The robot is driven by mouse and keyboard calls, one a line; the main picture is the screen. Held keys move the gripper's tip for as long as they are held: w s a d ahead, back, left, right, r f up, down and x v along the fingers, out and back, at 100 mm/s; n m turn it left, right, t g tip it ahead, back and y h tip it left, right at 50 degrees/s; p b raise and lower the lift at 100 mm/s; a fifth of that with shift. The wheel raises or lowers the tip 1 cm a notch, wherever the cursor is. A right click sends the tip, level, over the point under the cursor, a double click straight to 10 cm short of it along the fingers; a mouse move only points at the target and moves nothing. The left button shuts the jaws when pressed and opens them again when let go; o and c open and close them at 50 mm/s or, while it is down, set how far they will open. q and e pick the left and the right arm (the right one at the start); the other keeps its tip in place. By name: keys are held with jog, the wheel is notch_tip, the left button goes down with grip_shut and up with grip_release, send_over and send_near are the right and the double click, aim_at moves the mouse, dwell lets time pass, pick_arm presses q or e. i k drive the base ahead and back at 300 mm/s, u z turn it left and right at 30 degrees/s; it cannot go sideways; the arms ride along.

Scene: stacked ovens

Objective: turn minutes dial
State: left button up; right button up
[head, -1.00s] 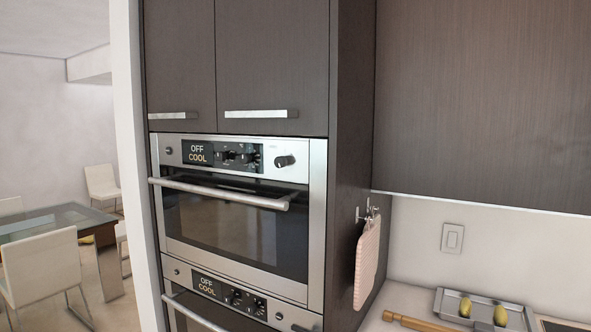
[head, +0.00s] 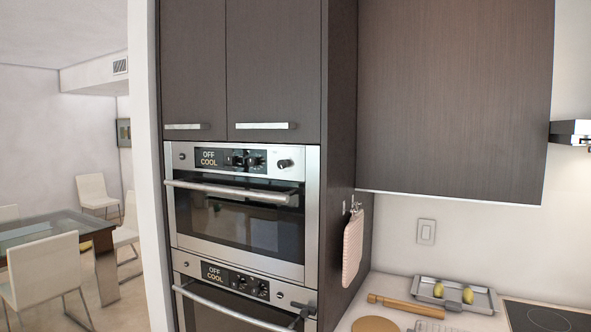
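The upper oven (head: 240,222) is set in a dark cabinet, its door shut. Its panel has a display (head: 208,157) reading OFF COOL, two dark dials (head: 247,160) beside it, and a knob (head: 285,164) at the right. The lower oven (head: 215,312) has a similar panel, also reading OFF COOL (head: 213,273), with two dials (head: 249,286); its lower part is cut off. I cannot read which dial is for minutes. A small dark shape overlaps the lower oven's right end; I cannot tell what it is. Neither gripper is clearly seen.
Bar handles (head: 228,190) stick out from the ovens. A pink mitt (head: 352,250) hangs on the cabinet side. The counter at right holds a rolling pin (head: 405,306), a tray (head: 482,300) with yellow items and a cooktop (head: 550,318). A dining table (head: 45,230) stands left.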

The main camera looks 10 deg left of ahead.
aim_at(282, 164)
jog(key=u, duration=0.15)
jog(key=i, duration=0.9)
